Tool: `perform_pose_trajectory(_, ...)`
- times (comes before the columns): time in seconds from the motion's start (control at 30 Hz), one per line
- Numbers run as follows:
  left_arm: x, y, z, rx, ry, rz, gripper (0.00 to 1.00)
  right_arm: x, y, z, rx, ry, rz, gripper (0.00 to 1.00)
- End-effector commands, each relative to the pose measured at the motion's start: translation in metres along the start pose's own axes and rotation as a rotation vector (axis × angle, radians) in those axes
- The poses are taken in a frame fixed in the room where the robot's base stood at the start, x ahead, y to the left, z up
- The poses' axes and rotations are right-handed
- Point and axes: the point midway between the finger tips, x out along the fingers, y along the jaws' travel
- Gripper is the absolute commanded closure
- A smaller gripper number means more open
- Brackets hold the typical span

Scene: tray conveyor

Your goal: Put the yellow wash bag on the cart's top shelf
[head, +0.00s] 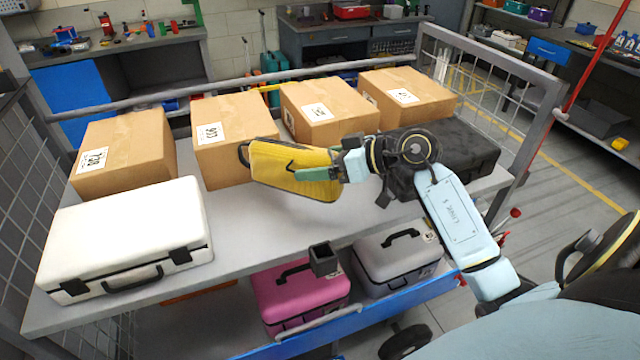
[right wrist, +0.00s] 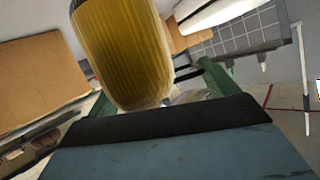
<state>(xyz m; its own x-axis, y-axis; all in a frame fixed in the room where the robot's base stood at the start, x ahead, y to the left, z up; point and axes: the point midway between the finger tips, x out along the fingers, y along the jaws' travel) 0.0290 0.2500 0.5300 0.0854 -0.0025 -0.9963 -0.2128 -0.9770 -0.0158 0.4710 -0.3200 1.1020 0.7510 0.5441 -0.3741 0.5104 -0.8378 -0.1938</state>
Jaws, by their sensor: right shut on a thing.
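The yellow wash bag (head: 290,172) is in the middle of the head view, above the cart's top shelf (head: 262,232), in front of the cardboard boxes. My right gripper (head: 325,172) reaches in from the right and is shut on it. In the right wrist view the bag (right wrist: 122,45) fills the space between the green fingers (right wrist: 155,95). The bag has a dark strap at its left end. I cannot tell whether its underside touches the shelf. My left gripper is not in view.
Several cardboard boxes (head: 325,108) line the shelf's back. A white case (head: 125,235) lies at the front left, a black case (head: 455,150) at the right behind my arm. The front middle is clear. Below are a pink case (head: 300,297) and a grey case (head: 398,262).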

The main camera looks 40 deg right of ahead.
Motion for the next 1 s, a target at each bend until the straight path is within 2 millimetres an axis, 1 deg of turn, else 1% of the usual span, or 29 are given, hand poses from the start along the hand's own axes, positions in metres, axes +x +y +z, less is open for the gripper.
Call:
perform_pose_trajectory(0.03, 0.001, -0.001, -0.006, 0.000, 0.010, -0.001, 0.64, 0.002, 0.001, 0.003, 0.001, 0.004, -0.001, 0.50)
perform_pose_trajectory(0.1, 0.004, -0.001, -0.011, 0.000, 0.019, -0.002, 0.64, 0.006, 0.003, 0.013, 0.003, 0.003, -0.001, 0.50)
perform_pose_trajectory(0.2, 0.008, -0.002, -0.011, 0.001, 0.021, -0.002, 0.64, 0.013, 0.006, 0.030, 0.004, 0.002, -0.001, 0.50)
perform_pose_trajectory(0.3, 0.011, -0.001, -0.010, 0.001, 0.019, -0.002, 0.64, 0.018, 0.009, 0.041, 0.003, 0.003, -0.001, 0.50)
perform_pose_trajectory(0.4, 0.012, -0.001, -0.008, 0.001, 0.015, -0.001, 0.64, 0.019, 0.009, 0.045, -0.001, 0.003, -0.001, 0.50)
perform_pose_trajectory(0.6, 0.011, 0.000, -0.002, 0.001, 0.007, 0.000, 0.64, 0.019, 0.010, 0.045, -0.001, 0.002, 0.000, 0.50)
perform_pose_trajectory(0.63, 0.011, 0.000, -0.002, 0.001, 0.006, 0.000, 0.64, 0.019, 0.010, 0.047, 0.001, -0.002, -0.001, 0.10)
perform_pose_trajectory(0.7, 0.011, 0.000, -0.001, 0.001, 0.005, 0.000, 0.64, 0.019, 0.010, 0.047, 0.001, -0.001, -0.001, 0.01)
perform_pose_trajectory(0.9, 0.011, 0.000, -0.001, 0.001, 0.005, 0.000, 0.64, 0.019, 0.010, 0.046, 0.000, -0.001, -0.001, 0.00)
perform_pose_trajectory(1.0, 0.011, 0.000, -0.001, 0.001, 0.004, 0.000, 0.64, 0.015, 0.010, 0.046, 0.000, -0.001, 0.001, 0.00)
